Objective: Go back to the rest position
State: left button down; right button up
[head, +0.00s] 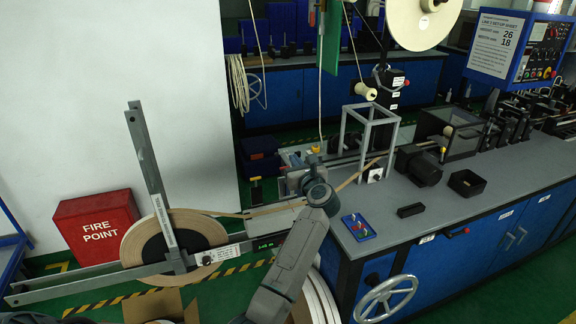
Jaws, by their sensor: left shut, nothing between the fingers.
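My left arm rises from the bottom centre. Its gripper (312,161) is small and partly hidden by my own wrist; it is shut and empty, near the front left end of the bench. A large tan tape reel (203,229) with a dark core stands on the grey payoff stand (146,151) at the left. A strip of tape (273,208) runs from the reel rightward past my wrist and on toward the bench machine. My right gripper is not in view.
The grey bench (475,178) carries a metal frame (372,124), a black bin (466,183) and a blue button box (358,227). A handwheel (386,298) sticks out at its front. A red fire point box (95,225) stands by the wall. An open cardboard box (152,306) lies below the reel.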

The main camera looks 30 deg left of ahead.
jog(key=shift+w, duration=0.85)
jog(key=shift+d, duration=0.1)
